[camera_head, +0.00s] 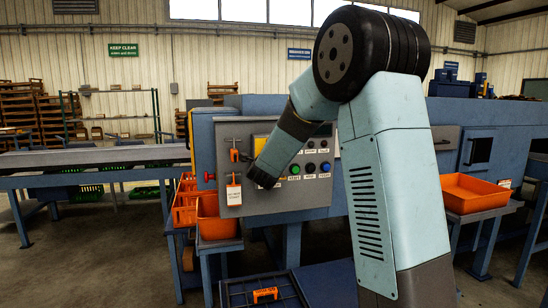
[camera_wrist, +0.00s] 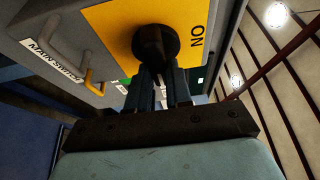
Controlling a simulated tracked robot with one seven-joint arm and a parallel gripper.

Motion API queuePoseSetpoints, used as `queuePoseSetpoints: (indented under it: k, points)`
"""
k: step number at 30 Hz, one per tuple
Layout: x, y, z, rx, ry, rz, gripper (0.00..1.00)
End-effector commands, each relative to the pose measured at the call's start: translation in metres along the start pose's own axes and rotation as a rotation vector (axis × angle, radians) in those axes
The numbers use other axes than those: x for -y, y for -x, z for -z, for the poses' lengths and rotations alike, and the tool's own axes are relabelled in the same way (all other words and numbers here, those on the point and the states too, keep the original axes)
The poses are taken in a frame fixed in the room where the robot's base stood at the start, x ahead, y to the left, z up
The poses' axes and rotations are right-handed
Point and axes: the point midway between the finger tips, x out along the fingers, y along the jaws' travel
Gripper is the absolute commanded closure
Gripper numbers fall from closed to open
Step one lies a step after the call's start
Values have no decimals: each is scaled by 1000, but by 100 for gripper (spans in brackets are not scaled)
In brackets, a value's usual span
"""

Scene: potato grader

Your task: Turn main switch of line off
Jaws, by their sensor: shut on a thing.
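The main switch is a black rotary knob (camera_wrist: 152,38) on a yellow plate (camera_wrist: 108,22). The plate carries the word ON to the right of the knob in the wrist view. A label reading MAIN SWITCH (camera_wrist: 52,60) is on the grey panel at the left. My gripper (camera_wrist: 160,82) is shut on the knob's handle, with a finger on each side of it. Any OFF mark is hidden or out of view.
On the panel's left are an orange-handled part (camera_head: 234,153) and a hanging orange-and-white tag (camera_head: 233,193). Several push buttons (camera_head: 295,169) sit right of my wrist. Orange bins (camera_head: 218,226) stand below the panel.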

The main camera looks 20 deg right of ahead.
Motion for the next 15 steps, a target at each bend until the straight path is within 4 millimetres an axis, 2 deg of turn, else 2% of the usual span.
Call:
queuePoseSetpoints:
  k: [1,11,12,15]
  points:
    - [-6,0,4,-7,-2,-12,100]
    - [-7,0,4,-7,-4,-14,100]
    - [-7,0,4,-7,-4,-14,79]
    - [-6,0,4,-7,-4,-13,69]
